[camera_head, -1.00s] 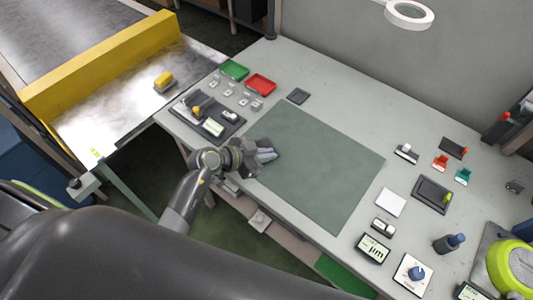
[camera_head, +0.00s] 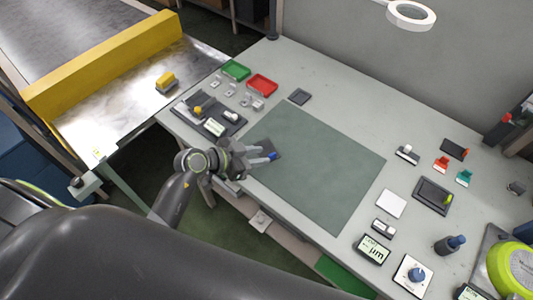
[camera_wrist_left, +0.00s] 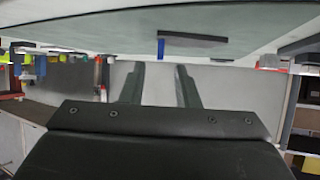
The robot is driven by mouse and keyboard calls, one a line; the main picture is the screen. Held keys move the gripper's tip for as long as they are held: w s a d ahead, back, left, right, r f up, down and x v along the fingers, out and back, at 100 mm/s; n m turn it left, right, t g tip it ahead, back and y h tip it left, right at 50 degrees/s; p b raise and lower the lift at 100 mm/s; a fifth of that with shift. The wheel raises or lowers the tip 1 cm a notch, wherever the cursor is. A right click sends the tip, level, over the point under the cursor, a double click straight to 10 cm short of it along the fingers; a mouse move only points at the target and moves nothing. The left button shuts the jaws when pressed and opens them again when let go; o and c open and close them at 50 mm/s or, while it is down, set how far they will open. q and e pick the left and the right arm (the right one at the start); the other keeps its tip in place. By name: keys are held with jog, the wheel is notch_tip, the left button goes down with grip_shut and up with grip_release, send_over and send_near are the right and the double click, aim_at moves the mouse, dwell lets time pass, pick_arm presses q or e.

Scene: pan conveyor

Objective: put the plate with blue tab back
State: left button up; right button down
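The dark, flat plate (camera_head: 268,146) lies on the near left edge of the green mat in the head view. Its blue tab (camera_head: 272,156) shows just beyond my left fingertips. In the left wrist view the plate (camera_wrist_left: 193,40) is a thin dark bar, and the blue tab (camera_wrist_left: 161,49) lines up with the gap between my fingers. My left gripper (camera_head: 258,157) is close to the tab. Its fingers (camera_wrist_left: 160,72) are apart with nothing between them. Part of the plate is hidden behind the gripper in the head view. My right gripper is not in view.
The green mat (camera_head: 325,175) is otherwise bare. A dark tray (camera_head: 228,132) with small parts, and red (camera_head: 262,84) and green (camera_head: 235,70) trays, stand at the left. Gauges, a black tray (camera_head: 432,196) and a white square (camera_head: 391,204) stand right of the mat.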

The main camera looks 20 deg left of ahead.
pick_arm(q)
jog(key=v, duration=0.7)
jog(key=shift+s+a, duration=0.2)
jog(key=shift+s+a+r, duration=0.2)
jog(key=shift+s+r, duration=0.05)
jog(key=shift+r, duration=0.05)
